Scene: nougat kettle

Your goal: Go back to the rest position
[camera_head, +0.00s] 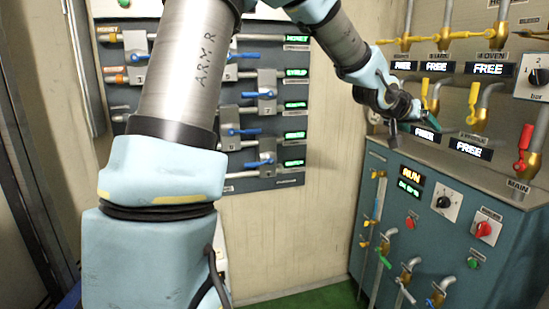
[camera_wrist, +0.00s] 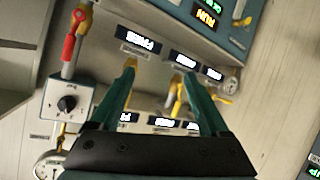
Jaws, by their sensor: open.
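My gripper (camera_head: 405,113) is at the end of my arm, in front of the upper back panel on the right in the head view. In the wrist view the two green fingers of my gripper (camera_wrist: 158,90) stand well apart with nothing between them. The gripper is open and empty. Beyond the fingers are lit signs, one reading FREE (camera_wrist: 138,41), and a yellow valve handle (camera_wrist: 178,95). I cannot tell from these views how far the fingertips are from the panel.
A teal cabinet (camera_head: 440,261) with knobs and small taps stands at the right. A red valve handle (camera_head: 524,138) and a yellow one (camera_head: 424,93) stick out above it. A blue valve board (camera_head: 293,152) hangs on the back wall. Green floor (camera_head: 325,297) shows between.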

